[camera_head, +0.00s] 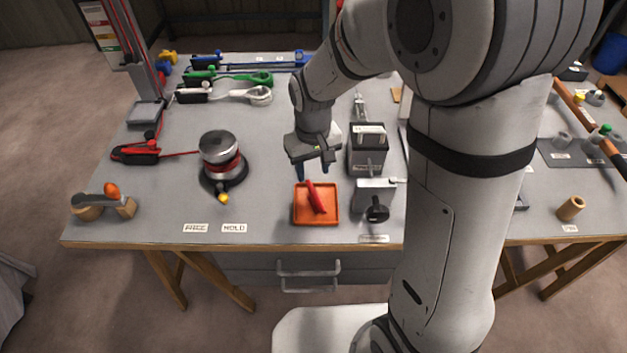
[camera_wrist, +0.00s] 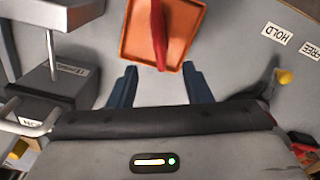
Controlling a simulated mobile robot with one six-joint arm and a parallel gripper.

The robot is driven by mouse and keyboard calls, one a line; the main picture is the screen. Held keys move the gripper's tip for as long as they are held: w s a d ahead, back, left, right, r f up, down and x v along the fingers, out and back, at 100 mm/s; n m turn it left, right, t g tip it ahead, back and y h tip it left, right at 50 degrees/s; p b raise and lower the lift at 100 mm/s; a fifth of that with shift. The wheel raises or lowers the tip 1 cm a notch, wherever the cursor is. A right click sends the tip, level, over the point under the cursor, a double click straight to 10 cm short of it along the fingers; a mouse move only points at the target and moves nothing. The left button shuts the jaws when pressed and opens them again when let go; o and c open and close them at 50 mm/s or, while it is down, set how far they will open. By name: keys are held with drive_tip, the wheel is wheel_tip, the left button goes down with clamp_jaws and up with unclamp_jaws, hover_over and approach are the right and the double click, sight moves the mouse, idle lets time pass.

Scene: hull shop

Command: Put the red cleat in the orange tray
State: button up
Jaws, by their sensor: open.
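The red cleat (camera_head: 316,197) lies in the orange tray (camera_head: 299,216), tilted along its length, with its upper end near the tray's back rim. In the wrist view the red cleat (camera_wrist: 159,32) lies across the orange tray (camera_wrist: 131,45), one end reaching close to the rim nearest my gripper. My gripper (camera_head: 315,170) is above and just behind the tray, fingers pointing down. Its two blue fingers are apart and empty in the wrist view (camera_wrist: 160,85). The cleat lies beyond the fingertips, not between them.
A grey vise (camera_head: 374,190) stands right of the tray. A round metal device with a red band (camera_head: 220,155) stands to the left. HOLD (camera_head: 235,228) and FREE (camera_head: 195,228) labels lie near the front edge. The bench between tray and round device is clear.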

drive_tip(key=s+d+r+m+t, duration=0.2)
drive_tip(key=s+d+r+m, duration=0.2)
drive_tip(key=s+d+r, duration=0.7)
drive_tip(key=s+d, duration=0.2)
drive_tip(key=s, duration=0.1)
drive_tip(key=shift+r+t, duration=0.3)
drive_tip(key=shift+r, duration=0.1)
idle(0.9)
